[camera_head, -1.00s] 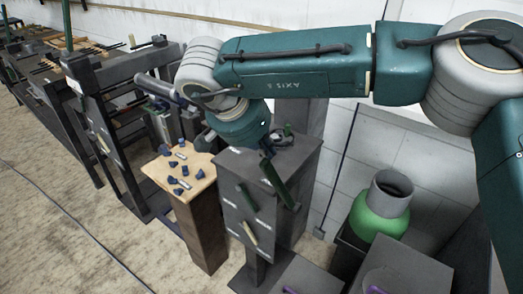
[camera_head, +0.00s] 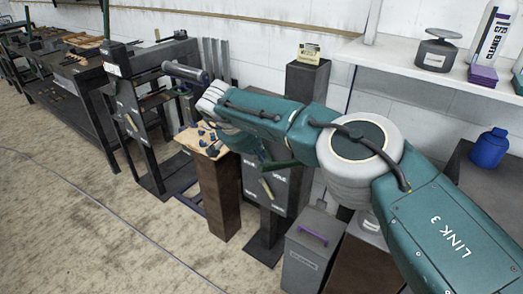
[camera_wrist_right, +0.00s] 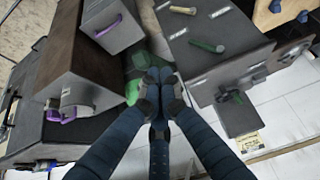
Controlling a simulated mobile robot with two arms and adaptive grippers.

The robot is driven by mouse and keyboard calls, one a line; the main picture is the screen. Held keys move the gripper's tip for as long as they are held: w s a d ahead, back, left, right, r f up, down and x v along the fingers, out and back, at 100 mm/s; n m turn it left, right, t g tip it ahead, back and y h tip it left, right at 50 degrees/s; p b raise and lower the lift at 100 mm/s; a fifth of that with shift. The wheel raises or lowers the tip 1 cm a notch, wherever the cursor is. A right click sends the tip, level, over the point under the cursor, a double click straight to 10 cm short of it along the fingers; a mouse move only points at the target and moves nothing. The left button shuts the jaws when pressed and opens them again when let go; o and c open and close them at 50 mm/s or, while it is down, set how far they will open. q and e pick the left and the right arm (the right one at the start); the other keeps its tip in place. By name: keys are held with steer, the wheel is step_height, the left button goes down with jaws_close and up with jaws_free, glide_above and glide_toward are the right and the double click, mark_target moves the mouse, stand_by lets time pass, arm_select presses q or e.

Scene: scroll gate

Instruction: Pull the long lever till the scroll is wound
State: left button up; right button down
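A grey lever box (camera_head: 262,215) with small white labels stands right of the wooden block. A cream lever (camera_head: 267,187) shows on its front. In the wrist view the box (camera_wrist_right: 200,80) carries the cream lever (camera_wrist_right: 182,10), a green lever (camera_wrist_right: 207,46) and a dark lever (camera_wrist_right: 232,97). I cannot tell which is the long lever. My right gripper (camera_wrist_right: 158,76) has its blue fingertips together beside the box, apart from these levers, with nothing seen between them. In the head view it is mostly hidden by my arm. My left gripper is not in view. I cannot make out the scroll clearly.
A dark frame (camera_head: 133,120) with a grey cylinder (camera_head: 185,72) stands to the left. A wooden block (camera_head: 218,200) bears small blue pieces. A grey box (camera_head: 303,262) with a purple handle stands at right. Floor at front left is clear.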

steer(key=shift+f, duration=0.2)
stand_by(0.3)
steer(key=v, duration=1.2)
steer(key=c, duration=2.5)
jaws_free()
steer(key=shift+w+r, duration=0.1)
steer(key=shift+w, duration=0.05)
